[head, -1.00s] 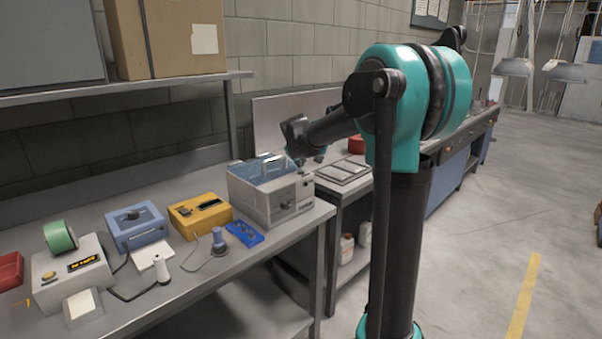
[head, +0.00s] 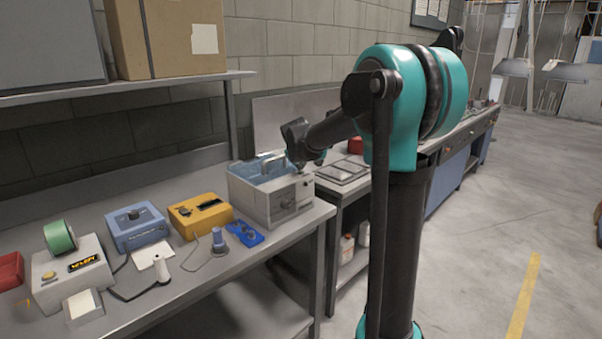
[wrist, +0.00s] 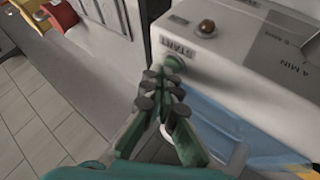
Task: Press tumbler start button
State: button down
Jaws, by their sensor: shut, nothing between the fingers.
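The tumbler is a light grey box (head: 290,205) with a blue-lined open basin, on the bench's right end. The wrist view shows its pale housing (wrist: 232,50) close up, with a START label (wrist: 177,45). The round green start button (wrist: 174,62) sits just beside the label. My gripper (wrist: 163,84) is shut and empty, its dark fingertips right by the button. I cannot tell whether they touch it.
A shelf (head: 130,88) with a cardboard box (head: 170,35) hangs above. A lower table (head: 345,190) adjoins at the right.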

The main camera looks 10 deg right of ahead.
aim_at(301, 172)
jog(key=shift+f, duration=0.25)
jog(key=shift+r, duration=0.2)
dwell(0.5)
jog(key=shift+r, duration=0.6)
jog(key=shift+r, duration=2.55)
jog(key=s+d+f+m+g, duration=0.1)
jog(key=s+f+m, duration=0.1)
jog(key=s+f, duration=0.7)
jog(key=s+d+f+m+g+y, duration=0.1)
jog(key=s+f, duration=0.8)
jog(key=s, duration=0.9)
jog(key=s+d+f+m+g+y, duration=0.1)
jog(key=s+d+f+m+g, duration=0.1)
jog(key=s+f, duration=0.7)
jog(key=s+m, duration=0.1)
jog(key=s, duration=0.4)
jog(key=shift+m+g, duration=0.3)
jog(key=shift+g, duration=0.1)
